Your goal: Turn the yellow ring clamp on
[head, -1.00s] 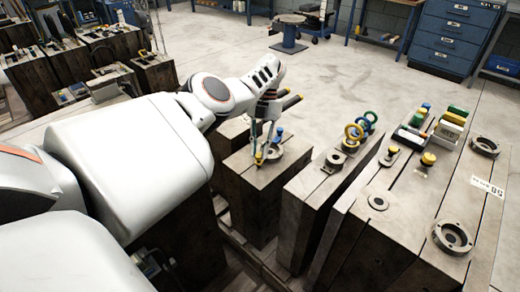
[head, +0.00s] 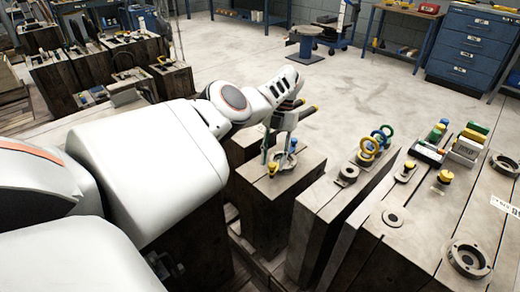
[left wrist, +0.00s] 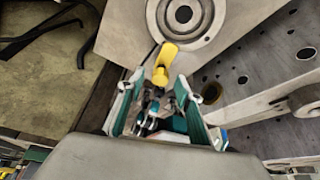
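A small yellow clamp piece (head: 272,168) sits at the near edge of a round metal ring fitting (head: 288,160) on top of a dark block. In the left wrist view the yellow clamp (left wrist: 165,54) is a short T-shaped piece beside the metal ring (left wrist: 188,20). My left gripper (head: 277,157) is low over this block. Its two fingers (left wrist: 160,84) stand apart, with the yellow clamp just beyond the tips. I see nothing held. Whether a finger touches the clamp is not clear. My right gripper is not in view.
Neighbouring blocks to the right carry yellow, blue and green rings (head: 371,145), yellow knobs (head: 445,177) and a flange (head: 469,258). Narrow gaps separate the blocks. Open floor (head: 350,95) lies behind. A blue drawer cabinet (head: 468,45) stands at the back right.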

